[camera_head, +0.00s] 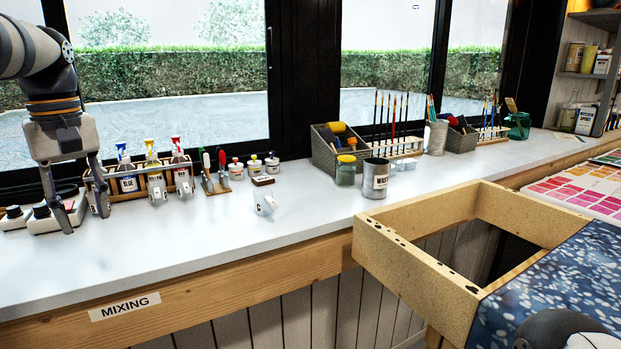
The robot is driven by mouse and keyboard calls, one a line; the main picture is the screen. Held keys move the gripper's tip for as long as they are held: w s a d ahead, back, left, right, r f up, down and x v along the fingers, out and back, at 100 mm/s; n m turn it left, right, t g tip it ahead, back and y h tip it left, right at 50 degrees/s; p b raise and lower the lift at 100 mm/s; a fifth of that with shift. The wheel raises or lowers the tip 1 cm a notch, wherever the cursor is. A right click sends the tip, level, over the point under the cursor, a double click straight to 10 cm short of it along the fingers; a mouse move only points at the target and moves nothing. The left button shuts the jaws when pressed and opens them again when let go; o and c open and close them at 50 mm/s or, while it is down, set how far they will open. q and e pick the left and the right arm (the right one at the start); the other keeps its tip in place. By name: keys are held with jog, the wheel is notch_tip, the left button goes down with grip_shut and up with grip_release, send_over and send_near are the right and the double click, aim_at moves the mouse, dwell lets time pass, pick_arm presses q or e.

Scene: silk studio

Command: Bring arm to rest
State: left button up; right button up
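My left arm comes in from the upper left and hangs down over the white counter (250,240). Its gripper (85,221) points downward with its two fingers spread apart and nothing between them. The fingers overlap a small white device with a black knob (41,211) and the left end of the bottle rack; I cannot tell whether they touch anything. Only a rounded grey link of what seems to be my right arm shows at the bottom right edge; the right gripper is outside the view.
A wooden rack holds spray bottles (155,176), with small jars (272,164) to the right. An open wooden frame (408,268) juts out in front. The counter's front middle is clear.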

pick_arm(q)
jog(key=s+d+f+m+g, duration=0.1)
jog(key=d+f, duration=0.1)
jog(key=f, duration=0.9)
jog(key=s+d+f+m, duration=0.1)
jog(key=f+m, duration=0.1)
jog(key=f, duration=0.9)
jog(key=s+d+f+m+p, duration=0.1)
jog(key=s+d+f+m, duration=0.15)
jog(key=s+f, duration=0.8)
jog(key=s+d+f+m+g, duration=0.1)
jog(key=s+d+f, duration=0.3)
jog(key=s+f, duration=0.7)
jog(key=s+d+r+m, duration=0.1)
jog(key=s+d+r, duration=0.1)
jog(key=s, duration=0.8)
jog(key=s+d+r+m+p, duration=0.1)
jog(key=s+d+r+m, duration=0.1)
jog(key=s, duration=0.8)
jog(key=shift+s, duration=0.35)
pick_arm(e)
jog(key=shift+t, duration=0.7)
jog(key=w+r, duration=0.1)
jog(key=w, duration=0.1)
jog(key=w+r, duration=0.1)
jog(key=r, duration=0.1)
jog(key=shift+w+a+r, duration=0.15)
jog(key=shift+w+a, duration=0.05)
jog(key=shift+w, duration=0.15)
